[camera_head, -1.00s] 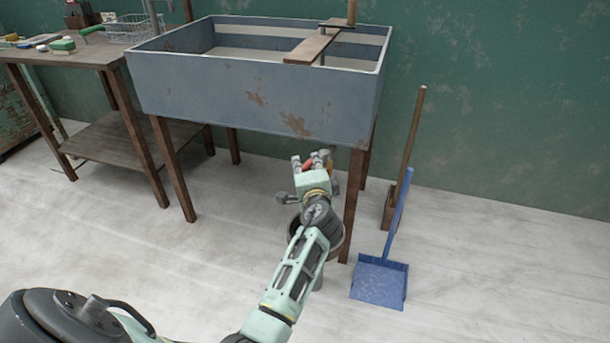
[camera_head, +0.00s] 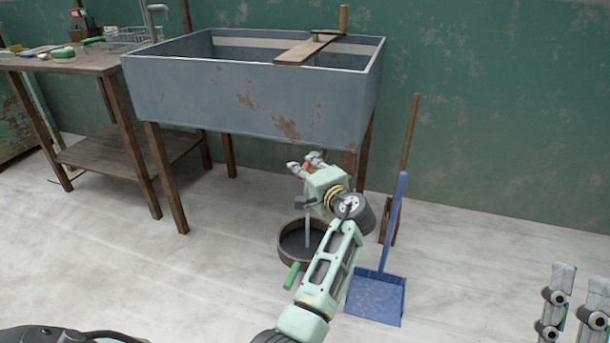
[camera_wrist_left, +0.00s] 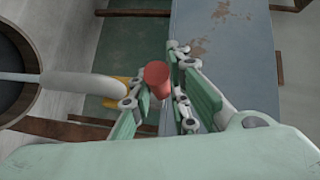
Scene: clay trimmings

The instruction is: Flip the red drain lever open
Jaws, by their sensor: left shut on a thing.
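The red drain lever (camera_wrist_left: 157,78) is a short red cylinder between the two green-padded fingers of my left gripper (camera_wrist_left: 160,85) in the left wrist view. The fingers are shut on it. In the head view, my left gripper (camera_head: 307,164) is under the sink's front edge near the right front leg, with a bit of red between its fingers. A grey pipe (camera_wrist_left: 80,85) with a yellow part beside the lever shows in the wrist view. My right gripper (camera_head: 573,305) is at the lower right of the head view, fingers apart and empty.
The blue-grey sink (camera_head: 220,98) stands above on wooden legs. A round bucket (camera_head: 290,257) is on the floor below my left gripper, partly hidden by my arm. A blue dustpan (camera_head: 376,298) stands to the right. A wooden table (camera_head: 75,62) is at left.

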